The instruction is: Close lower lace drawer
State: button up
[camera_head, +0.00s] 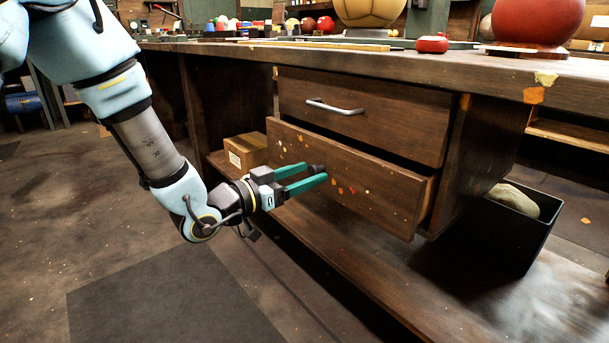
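The lower drawer (375,192) is dark wood with small coloured specks on its front, and it stands pulled partly out below the shut upper drawer (360,112). My gripper (316,173) has two teal fingers, which are spread apart with a gap between them. Its fingertips are at the middle of the lower drawer's front, touching it or very close; I cannot tell which. A dark piece shows between the tips, and I cannot tell whether it is a finger pad or part of the drawer. No handle is clearly visible on the lower drawer.
The workbench top (470,62) overhangs the drawers and holds several balls and tools. A cardboard box (246,151) sits on the lower shelf behind my gripper. A black bin (505,235) with a pale object stands right of the drawers. The floor at left is clear.

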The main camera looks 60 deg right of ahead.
grip_shut()
dwell(0.3)
dwell(0.9)
